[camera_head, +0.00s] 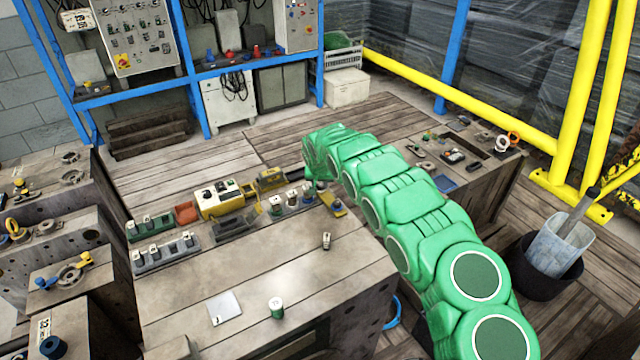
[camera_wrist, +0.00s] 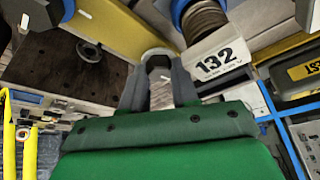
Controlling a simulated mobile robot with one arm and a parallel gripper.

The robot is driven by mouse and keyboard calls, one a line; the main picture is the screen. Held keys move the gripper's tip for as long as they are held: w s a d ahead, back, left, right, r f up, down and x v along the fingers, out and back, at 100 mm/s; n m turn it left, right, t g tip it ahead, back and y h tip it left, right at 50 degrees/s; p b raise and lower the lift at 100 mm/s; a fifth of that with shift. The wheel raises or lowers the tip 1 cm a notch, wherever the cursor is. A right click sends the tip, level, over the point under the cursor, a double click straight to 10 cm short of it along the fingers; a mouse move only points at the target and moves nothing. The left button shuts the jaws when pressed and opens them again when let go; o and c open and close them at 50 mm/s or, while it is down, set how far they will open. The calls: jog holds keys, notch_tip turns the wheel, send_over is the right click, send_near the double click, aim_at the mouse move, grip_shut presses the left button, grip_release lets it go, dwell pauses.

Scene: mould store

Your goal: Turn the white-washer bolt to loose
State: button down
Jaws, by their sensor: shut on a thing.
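My gripper (camera_wrist: 158,68) shows in the wrist view, its two dark grey fingers close together at the tips. They are shut on what looks like the white-washer bolt; a pale round rim (camera_wrist: 158,52) shows just beyond the tips, and the fingers hide most of the bolt. A threaded bolt with a blue part (camera_wrist: 207,22) stands to the right, over a white label reading 132 (camera_wrist: 218,62). The arm hides the gripper there.
The near bench (camera_head: 240,270) holds a white plate (camera_head: 223,307), a green-and-white cylinder (camera_head: 276,308) and a small upright fitting (camera_head: 326,240). A yellow-and-white unit (camera_head: 222,198) stands left of the bolt block. A second bench with small parts lies right of my arm.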

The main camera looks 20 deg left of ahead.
jog(key=n+y, duration=0.1)
jog(key=n, duration=0.1)
jog(key=n+g+y, duration=0.1)
jog(key=n, duration=0.2)
jog(key=shift+w+d, duration=0.15)
jog(key=shift+d, duration=0.05)
jog(key=n+g+y, duration=0.1)
jog(key=n, duration=0.2)
jog(key=shift+n, duration=0.4)
jog(key=n, duration=0.2)
jog(key=n+g, duration=0.1)
jog(key=n, duration=0.1)
jog(key=shift+w+g+y, duration=0.1)
jog(key=shift+g+y, duration=0.2)
jog(key=shift+n+g, duration=0.5)
jog(key=shift+n, duration=1.2)
jog(key=shift+f+n+g, duration=0.1)
jog(key=shift+n+g, duration=0.4)
jog(key=shift+n, duration=0.5)
jog(key=c, duration=0.8)
grip_release()
jog(key=shift+w, duration=0.1)
jog(key=shift+c, duration=0.2)
